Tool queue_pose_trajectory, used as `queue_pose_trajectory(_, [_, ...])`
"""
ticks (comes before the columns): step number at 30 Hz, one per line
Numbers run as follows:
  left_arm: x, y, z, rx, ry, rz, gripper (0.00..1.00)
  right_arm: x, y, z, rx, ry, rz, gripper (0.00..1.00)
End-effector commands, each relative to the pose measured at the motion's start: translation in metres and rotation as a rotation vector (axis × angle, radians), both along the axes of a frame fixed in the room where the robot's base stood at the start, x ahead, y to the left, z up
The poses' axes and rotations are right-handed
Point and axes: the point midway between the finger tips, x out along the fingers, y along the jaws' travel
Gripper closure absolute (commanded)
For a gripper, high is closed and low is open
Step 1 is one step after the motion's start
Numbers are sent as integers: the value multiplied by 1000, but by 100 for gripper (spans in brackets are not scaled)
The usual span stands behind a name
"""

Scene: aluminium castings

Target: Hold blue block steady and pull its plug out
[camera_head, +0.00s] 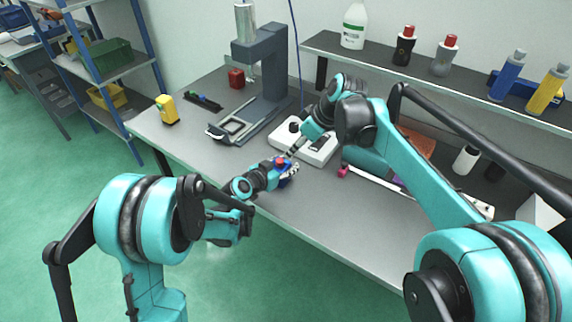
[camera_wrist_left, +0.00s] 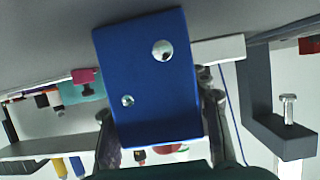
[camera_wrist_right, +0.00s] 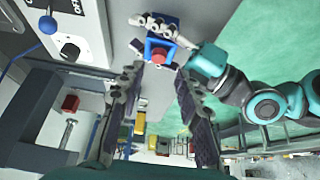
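The blue block (camera_head: 290,165) is held over the front part of the grey table, with the red plug (camera_head: 280,161) showing on it. My left gripper (camera_head: 287,172) is shut on the block; in the left wrist view the blue block (camera_wrist_left: 148,80) fills the space between the fingers, showing two round metal spots. My right gripper (camera_head: 292,153) is above and close to the block. In the right wrist view its fingers (camera_wrist_right: 157,90) are wide apart and empty, and the red plug (camera_wrist_right: 158,54) in the blue block (camera_wrist_right: 160,42) lies beyond and between their tips.
A white box with a black knob (camera_head: 310,143) stands just behind the block. A grey press (camera_head: 265,75), red cube (camera_head: 236,78) and yellow item (camera_head: 167,109) are farther back. A small pink-red piece (camera_head: 343,171) lies to the right. The table's front edge is near.

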Motion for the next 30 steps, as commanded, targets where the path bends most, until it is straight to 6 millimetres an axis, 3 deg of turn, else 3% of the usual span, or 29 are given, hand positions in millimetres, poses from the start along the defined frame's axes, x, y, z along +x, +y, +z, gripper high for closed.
queue_pose_trajectory(1, [0,0,0,0,0,0,66,0,0,0,0,0,0,66])
queue_pose_trajectory(3, [0,0,0,0,0,0,84,0,0,0,0,0,0,66])
queue_pose_trajectory(10, [0,0,0,0,0,0,86,7,6,4,-59,-10,106,68])
queue_pose_trajectory(21, [0,0,0,0,0,0,87,32,39,37,-435,-33,934,68])
queue_pose_trajectory(25, [0,0,0,0,0,0,87,33,44,45,-503,-23,1136,68])
queue_pose_trajectory(30, [0,0,0,0,0,0,87,33,46,45,-535,-14,1242,68])
